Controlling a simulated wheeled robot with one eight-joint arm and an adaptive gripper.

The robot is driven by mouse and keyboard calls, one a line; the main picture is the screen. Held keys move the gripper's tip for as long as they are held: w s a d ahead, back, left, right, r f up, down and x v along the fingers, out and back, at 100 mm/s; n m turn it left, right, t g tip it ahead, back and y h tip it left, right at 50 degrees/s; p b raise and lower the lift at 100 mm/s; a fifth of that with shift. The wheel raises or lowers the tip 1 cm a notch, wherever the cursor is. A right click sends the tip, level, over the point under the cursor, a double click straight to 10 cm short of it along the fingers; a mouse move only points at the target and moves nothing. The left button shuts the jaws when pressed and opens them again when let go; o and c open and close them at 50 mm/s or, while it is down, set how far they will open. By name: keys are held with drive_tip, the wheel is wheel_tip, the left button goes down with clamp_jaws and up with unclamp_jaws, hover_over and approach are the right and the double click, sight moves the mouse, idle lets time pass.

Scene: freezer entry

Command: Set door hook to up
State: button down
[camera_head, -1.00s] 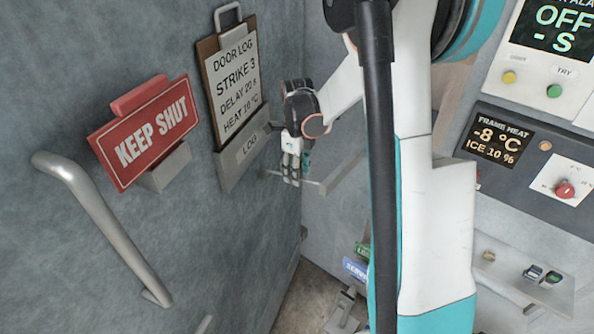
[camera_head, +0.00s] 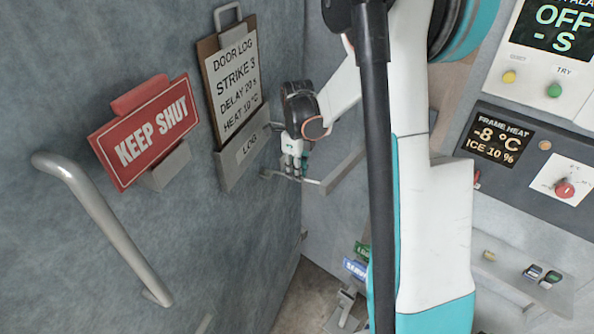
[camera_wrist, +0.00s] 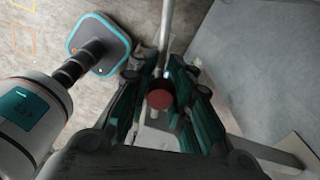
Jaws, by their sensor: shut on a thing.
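The door hook (camera_head: 312,181) appears as a thin metal rod beside the grey door, below the clipboard. My gripper (camera_head: 297,170) is at this rod, with its fingers pointing down. In the wrist view my gripper (camera_wrist: 160,98) is shut around a round red end piece (camera_wrist: 160,99), and a pale metal rod (camera_wrist: 166,28) runs up the picture from there. The fingers hide part of the hook. I cannot tell from these views exactly how the hook is angled.
The grey door carries a long handle (camera_head: 100,222), a red KEEP SHUT sign (camera_head: 143,133) and a log clipboard (camera_head: 232,85). A grey bar (camera_head: 345,170) juts close to the right of my gripper. Control panels (camera_head: 520,150) stand at the right.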

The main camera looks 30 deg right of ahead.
drive_tip(key=shift+s+r, duration=0.1)
drive_tip(key=r+t+y+b, duration=0.1)
drive_tip(key=s+d+r+t+y+b, duration=0.1)
drive_tip(key=t+b, duration=0.1)
drive_tip(key=shift+s+d+t+y, duration=0.1)
drive_tip(key=shift+s+t+y, duration=0.05)
drive_tip(key=shift+t+y, duration=0.15)
drive_tip(key=t+y+b, duration=0.1)
drive_tip(key=s+d+r+t+b, duration=0.1)
drive_tip(key=shift+y+b, duration=0.3)
drive_tip(key=shift+y, duration=0.1)
drive_tip(key=s+t+y+b, duration=0.1)
drive_tip(key=b, duration=0.1)
drive_tip(key=d+t+y+b, duration=0.1)
drive_tip(key=t+b, duration=0.1)
drive_tip(key=shift+s+d+r, duration=0.15)
drive_tip(key=shift+s+r, duration=0.15)
drive_tip(key=shift+s, duration=0.1)
drive_tip(key=s+t+y+b, duration=0.1)
drive_tip(key=b, duration=0.1)
drive_tip(key=d+t+y+b, duration=0.1)
drive_tip(key=b, duration=0.2)
drive_tip(key=s+t+y+b, duration=0.1)
drive_tip(key=t+b, duration=0.1)
drive_tip(key=b, duration=0.1)
drive_tip(key=shift+s+d+r, duration=0.25)
drive_tip(key=shift+s+d, duration=0.1)
drive_tip(key=shift+d, duration=0.05)
drive_tip(key=shift+y, duration=0.3)
